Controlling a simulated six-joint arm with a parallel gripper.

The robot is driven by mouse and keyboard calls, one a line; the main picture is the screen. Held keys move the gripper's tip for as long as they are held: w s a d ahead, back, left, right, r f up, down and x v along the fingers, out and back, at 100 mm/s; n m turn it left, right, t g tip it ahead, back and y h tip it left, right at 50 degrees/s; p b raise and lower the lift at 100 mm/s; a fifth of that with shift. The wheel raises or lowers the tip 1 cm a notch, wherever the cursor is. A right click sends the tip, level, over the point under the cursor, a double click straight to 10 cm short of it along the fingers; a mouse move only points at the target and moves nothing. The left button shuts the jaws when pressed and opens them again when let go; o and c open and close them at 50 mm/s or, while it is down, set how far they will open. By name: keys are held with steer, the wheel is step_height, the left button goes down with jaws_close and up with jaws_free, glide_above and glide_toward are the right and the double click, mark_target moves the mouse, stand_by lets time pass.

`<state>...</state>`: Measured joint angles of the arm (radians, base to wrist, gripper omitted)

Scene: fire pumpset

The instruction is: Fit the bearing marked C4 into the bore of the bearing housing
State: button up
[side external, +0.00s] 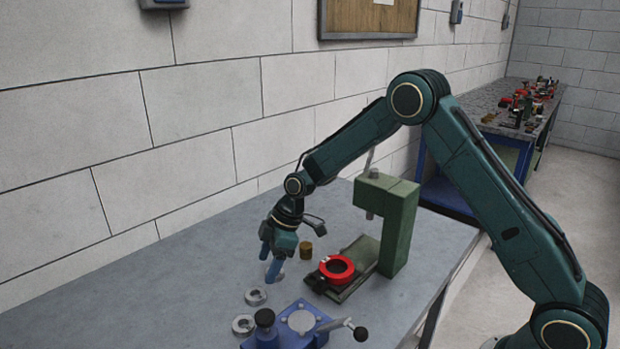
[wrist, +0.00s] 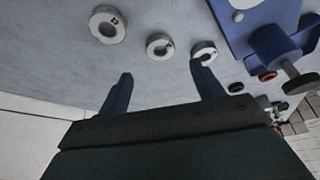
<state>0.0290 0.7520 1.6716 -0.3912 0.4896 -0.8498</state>
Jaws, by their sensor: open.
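My gripper (side external: 269,261) is open and empty, pointing down above the bench, left of the press. In the wrist view its two fingers (wrist: 160,70) stand wide apart. Three grey ring bearings lie flat beyond them: a larger left one (wrist: 94,25), a middle one (wrist: 152,45) and a right one (wrist: 197,50) near a fingertip. Each seems to bear a small dark mark; I cannot read which is C4. Two bearings show clearly in the side view, one (side external: 249,298) behind the other (side external: 236,327). A red ring-shaped part (side external: 336,277), apparently the bearing housing, sits on the press base.
A green press (side external: 398,225) stands right of my gripper. A blue fixture (side external: 292,325) with black knobs is at the front. A brass cylinder (side external: 306,251) stands beside the press. Small black (wrist: 236,87) and orange (wrist: 267,76) rings lie near the fixture. The bench's left is clear.

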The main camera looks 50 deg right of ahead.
mark_target(257, 287)
steer(key=shift+x, duration=1.6)
steer(key=shift+a, duration=0.1)
steer(key=shift+x, duration=2.55)
steer(key=shift+r, duration=0.1)
steer(key=c, duration=1.2)
step_height(257, 287, up, 20)
